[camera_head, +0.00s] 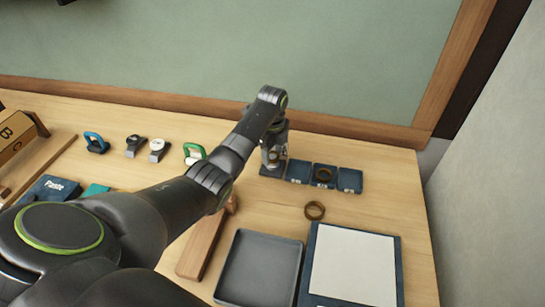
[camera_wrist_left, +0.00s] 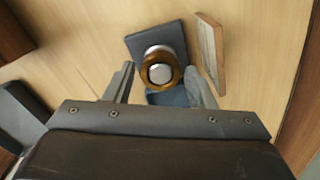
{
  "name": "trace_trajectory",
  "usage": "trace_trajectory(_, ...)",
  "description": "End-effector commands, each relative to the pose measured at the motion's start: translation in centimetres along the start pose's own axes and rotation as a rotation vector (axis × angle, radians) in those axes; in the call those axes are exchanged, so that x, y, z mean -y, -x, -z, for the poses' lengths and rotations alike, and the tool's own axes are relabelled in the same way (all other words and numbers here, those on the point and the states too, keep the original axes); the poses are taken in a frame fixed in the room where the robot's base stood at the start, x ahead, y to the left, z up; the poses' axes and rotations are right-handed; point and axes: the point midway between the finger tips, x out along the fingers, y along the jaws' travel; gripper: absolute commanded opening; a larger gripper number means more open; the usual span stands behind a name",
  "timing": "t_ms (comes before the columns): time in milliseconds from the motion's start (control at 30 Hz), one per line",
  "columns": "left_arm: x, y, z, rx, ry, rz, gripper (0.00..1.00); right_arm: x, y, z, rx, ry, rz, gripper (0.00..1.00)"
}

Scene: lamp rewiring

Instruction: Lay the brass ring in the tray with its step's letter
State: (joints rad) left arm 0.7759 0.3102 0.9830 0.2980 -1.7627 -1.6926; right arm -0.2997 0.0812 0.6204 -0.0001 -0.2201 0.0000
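In the left wrist view, a brass ring (camera_wrist_left: 177,78) sits around a silver, pale-topped cylinder (camera_wrist_left: 160,73), over a dark blue tray (camera_wrist_left: 138,42). My left gripper (camera_wrist_left: 160,90) has its fingers apart, one on each side of the ring; small gaps seem to show. In the head view, that gripper (camera_head: 273,160) is at the left end of a row of small blue trays. A second brass ring (camera_head: 314,210) lies on the table in front of the row. A dark ring (camera_head: 322,174) lies in one tray; the tray right of it (camera_head: 350,179) looks empty. The tray letters are too small to read.
A grey tray (camera_head: 258,268) and a white sheet on a blue board (camera_head: 353,265) lie at the front. A wooden block (camera_head: 203,245) lies left of them. Blue (camera_head: 95,142) and green (camera_head: 194,152) looped items and two small dark-strapped items stand along the back.

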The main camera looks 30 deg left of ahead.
Motion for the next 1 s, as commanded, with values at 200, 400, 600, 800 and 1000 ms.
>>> trace_trajectory(200,0.0,0.1,0.0,0.000,0.000,0.001,0.21,-0.1,0.0,0.0,0.000,0.000,-0.001,0.83)
trace_trajectory(400,0.0,0.1,0.0,0.000,0.000,0.001,0.10,-0.1,0.0,0.0,0.000,0.000,-0.001,0.83)
trace_trajectory(600,0.1,1.1,-0.1,0.001,0.000,0.005,0.10,0.0,-0.3,0.0,0.000,0.000,-0.001,0.83)
trace_trajectory(800,0.2,5.0,-0.1,0.002,-0.001,0.008,0.10,0.1,-1.3,-0.2,0.000,0.000,0.000,0.83)
trace_trajectory(1000,0.1,9.1,0.0,0.000,0.000,0.002,0.10,0.1,-0.5,-0.1,0.001,0.000,0.001,0.83)
